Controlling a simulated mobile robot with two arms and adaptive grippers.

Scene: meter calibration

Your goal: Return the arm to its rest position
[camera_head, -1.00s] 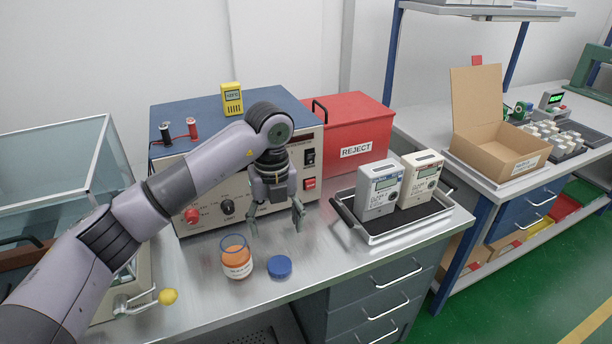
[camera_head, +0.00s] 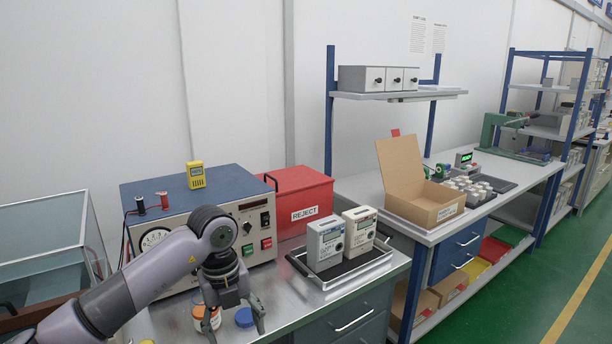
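My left arm comes in from the lower left in the head view. Its gripper (camera_head: 238,325) points down over the steel bench, in front of the calibration unit (camera_head: 262,232). The fingers are spread apart with nothing held between them. The orange jar (camera_head: 207,319) stands on the bench, partly hidden behind one finger. I cannot tell whether the gripper touches either one. My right gripper is not in view.
Two meters (camera_head: 326,243) stand in a tray (camera_head: 345,281) right of the gripper. A red reject box (camera_head: 304,193) is behind them. A glass case (camera_head: 45,245) stands at the left. An open cardboard box (camera_head: 427,205) is on the further bench (camera_head: 350,186). The bench's front edge is close.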

